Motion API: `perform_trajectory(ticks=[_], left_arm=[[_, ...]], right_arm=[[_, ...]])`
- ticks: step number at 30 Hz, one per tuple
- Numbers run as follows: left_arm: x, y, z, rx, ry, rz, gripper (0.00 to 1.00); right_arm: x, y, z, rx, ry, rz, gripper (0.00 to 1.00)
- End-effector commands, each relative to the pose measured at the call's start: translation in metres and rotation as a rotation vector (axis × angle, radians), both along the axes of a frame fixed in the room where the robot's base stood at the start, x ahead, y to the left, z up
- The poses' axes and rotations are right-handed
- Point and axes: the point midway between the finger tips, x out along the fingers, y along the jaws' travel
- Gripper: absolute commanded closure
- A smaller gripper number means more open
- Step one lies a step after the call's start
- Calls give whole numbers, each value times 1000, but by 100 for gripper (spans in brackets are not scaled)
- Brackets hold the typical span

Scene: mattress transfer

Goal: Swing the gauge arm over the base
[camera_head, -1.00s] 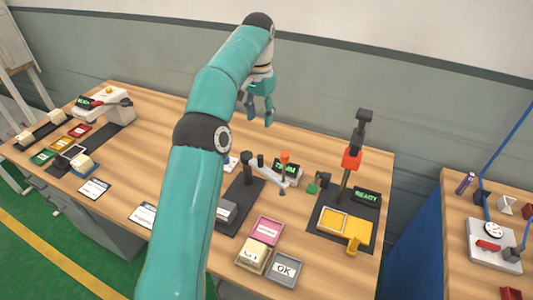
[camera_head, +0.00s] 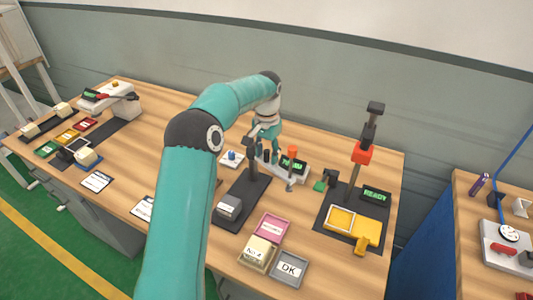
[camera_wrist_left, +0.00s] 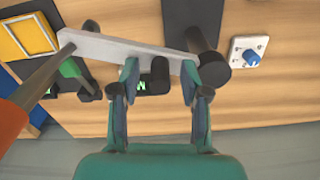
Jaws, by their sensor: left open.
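The black base (camera_head: 240,208) extends towards the front, off to the side of the arm. My left gripper (camera_wrist_left: 160,72) is open, its fingers either side of a black knob (camera_wrist_left: 160,78) at the bar. Contact cannot be told. In the head view this gripper (camera_head: 265,136) is partly hidden. My right gripper is out of view.
A green-lit display (camera_head: 292,165) stands behind the arm. A white plate with a blue knob (camera_head: 231,157) lies left of the post. A block (camera_head: 228,207) sits on the base. Trays (camera_head: 290,269) are in front; a station with a tall post (camera_head: 363,150) stands right.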

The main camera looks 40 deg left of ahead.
Motion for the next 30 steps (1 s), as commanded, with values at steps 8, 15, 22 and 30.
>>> perform_trajectory(ticks=[8,15,22,30], left_arm=[[0,0,-4,0,0,0,54],[0,0,-4,0,0,-1,84],[1,-1,-4,0,0,-1,100],[1,1,-3,2,0,-7,100]], right_arm=[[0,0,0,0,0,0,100],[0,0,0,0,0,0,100],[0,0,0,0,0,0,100],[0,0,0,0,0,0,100]])
